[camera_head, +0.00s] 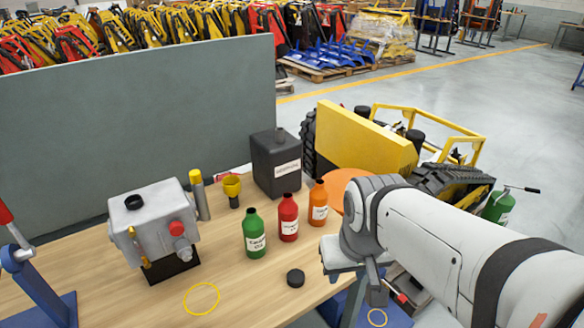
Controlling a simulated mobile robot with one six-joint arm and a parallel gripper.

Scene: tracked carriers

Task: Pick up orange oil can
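The orange oil can (318,206) is a small upright bottle with a dark cap and a white label. It stands on the wooden workbench (235,285), at the right end of a row of bottles. The red bottle (288,220) is just left of it. My white arm comes in from the right, and its wrist is to the right of the orange can, apart from it in the picture. Nothing is seen touching the can.
A green bottle (254,236) stands left of the red one. A dark canister (275,165) stands behind the row. A grey machine part (155,225) and yellow funnel (232,188) are left. A black cap (295,278) lies in front. A yellow tracked carrier (365,145) is behind the bench.

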